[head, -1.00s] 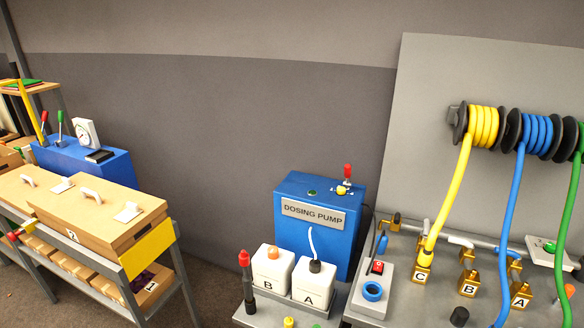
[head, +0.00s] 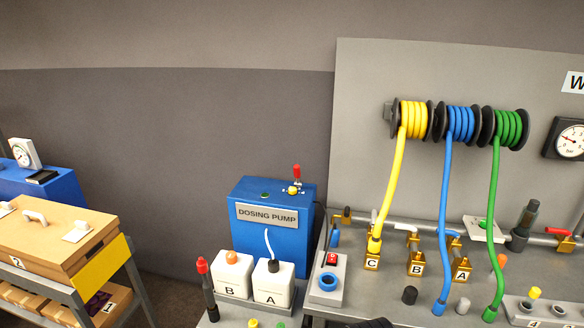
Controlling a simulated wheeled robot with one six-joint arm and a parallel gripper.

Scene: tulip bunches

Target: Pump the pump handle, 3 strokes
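The blue dosing pump (head: 250,200) stands at the middle of the head view, with a label on its front. A short red-topped lever (head: 296,178) stands upright on its top at the right. A dark upright handle with a red top (head: 203,283) stands in front of it, left of canister B. I cannot tell which of these two is the pump handle. White canisters B (head: 231,273) and A (head: 274,288) stand before the pump, and a white tube runs into A. My gripper is not clearly in view.
On the right, a grey bench (head: 400,295) carries brass fittings C, B and A. Yellow (head: 391,180), blue (head: 446,200) and green (head: 495,200) hoses hang from reels to the bench. Wooden boxes sit on a rack (head: 137,285) at left.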

